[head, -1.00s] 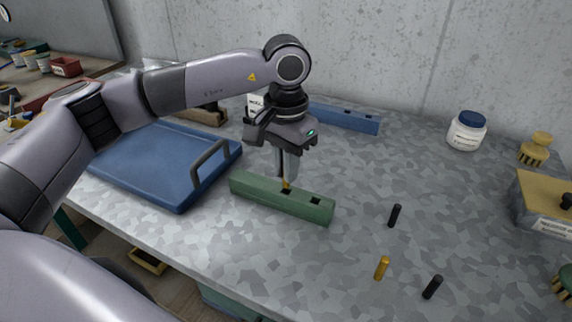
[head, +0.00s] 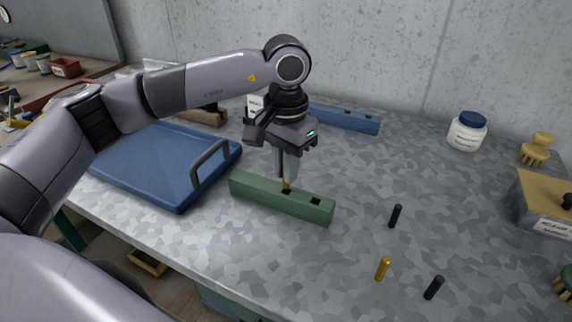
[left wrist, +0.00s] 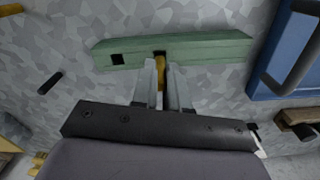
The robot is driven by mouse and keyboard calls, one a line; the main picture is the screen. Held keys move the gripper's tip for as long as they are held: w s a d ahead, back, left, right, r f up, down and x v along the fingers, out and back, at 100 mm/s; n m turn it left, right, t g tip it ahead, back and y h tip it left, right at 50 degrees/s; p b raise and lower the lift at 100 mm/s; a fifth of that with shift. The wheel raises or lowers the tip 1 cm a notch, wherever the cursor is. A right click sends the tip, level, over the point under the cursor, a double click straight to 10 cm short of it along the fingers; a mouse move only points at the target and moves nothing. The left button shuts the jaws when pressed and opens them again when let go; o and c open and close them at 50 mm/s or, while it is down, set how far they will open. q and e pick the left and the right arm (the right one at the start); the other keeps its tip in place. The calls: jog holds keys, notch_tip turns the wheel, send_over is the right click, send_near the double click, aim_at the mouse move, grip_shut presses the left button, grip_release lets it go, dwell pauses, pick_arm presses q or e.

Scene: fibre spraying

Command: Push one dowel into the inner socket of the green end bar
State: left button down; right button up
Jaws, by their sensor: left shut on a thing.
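The green end bar (head: 258,193) lies on the table in the middle of the head view, with two dark square sockets in its top. It also shows in the left wrist view (left wrist: 205,51). My left gripper (head: 286,180) points down over the bar and is shut on a yellow dowel (left wrist: 160,72). The dowel's lower end is at the socket nearer the bar's middle; I cannot tell how deep it sits. The other socket (head: 315,201), nearer the right end, is empty. My right gripper is not in view.
A blue tray (head: 140,172) with a handle lies left of the bar. A blue bar (head: 345,118) with sockets lies behind. A white jar (head: 467,131), a brush (head: 535,150) and a tan box (head: 545,200) are at right.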

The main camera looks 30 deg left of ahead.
aim_at(286, 187)
pick_arm(q)
jog(key=shift+f+b, duration=1.4)
jog(key=shift+f, duration=0.35)
jog(key=c, duration=1.1)
grip_release()
jog(key=shift+r, duration=0.15)
notch_tip(286, 187, up, 7)
jog(key=shift+r, duration=0.1)
